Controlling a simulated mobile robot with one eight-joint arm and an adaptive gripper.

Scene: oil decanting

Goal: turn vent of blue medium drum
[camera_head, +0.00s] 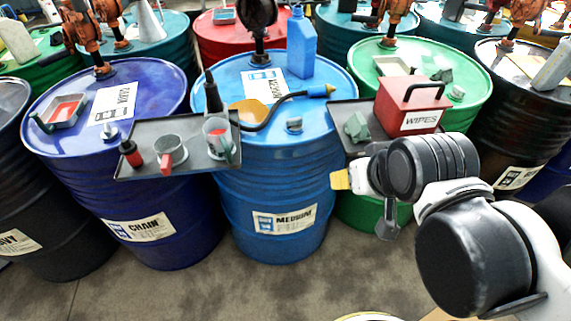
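The blue medium drum (275,190) stands in the middle, with a "MEDIUM" label on its front and another on its lid. A small capped fitting, apparently the vent (293,125), sits upright near the front edge of the lid. A pump with a dark hose and blue-tipped nozzle rises from the lid. My gripper (370,197) is to the right of this drum and apart from the vent, in front of the green drum. A pale yellow part and a grey finger-like part show at its end. Whether it is open or shut is unclear.
A dark tray (190,150) with a funnel, jug and red bottle lies left of the vent. A blue bottle (301,42) stands behind it. Right of it, a shelf carries a red wipes box (408,104). Drums crowd both sides; the floor in front is clear.

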